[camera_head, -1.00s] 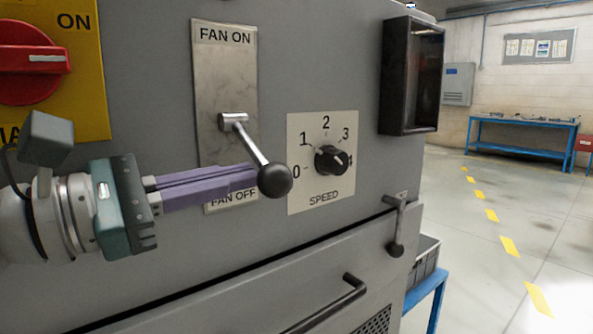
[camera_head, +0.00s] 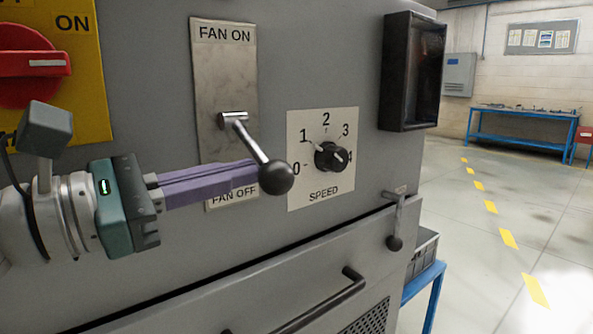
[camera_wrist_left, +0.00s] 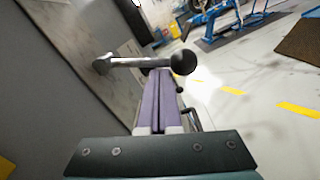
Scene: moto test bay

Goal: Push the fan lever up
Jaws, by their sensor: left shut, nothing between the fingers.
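The fan lever (camera_head: 252,148) is a metal rod with a black ball knob (camera_head: 276,177). It is mounted on a metal plate (camera_head: 226,80) marked FAN ON above and FAN OFF below, and it slants down to the right, toward the FAN OFF end. My left gripper (camera_head: 256,176), with purple fingers, is shut and empty. Its fingertips are right at the rod and knob; whether they touch cannot be told. In the left wrist view the lever rod (camera_wrist_left: 140,62) crosses beyond the fingertips (camera_wrist_left: 160,74), with the knob (camera_wrist_left: 184,62) at its right end. My right gripper is not in view.
A speed dial (camera_head: 331,157) sits right of the lever. A red switch (camera_head: 30,64) is at the upper left. A black open box (camera_head: 413,72) juts from the panel, with a small latch (camera_head: 396,222) and a drawer handle (camera_head: 322,302) below.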

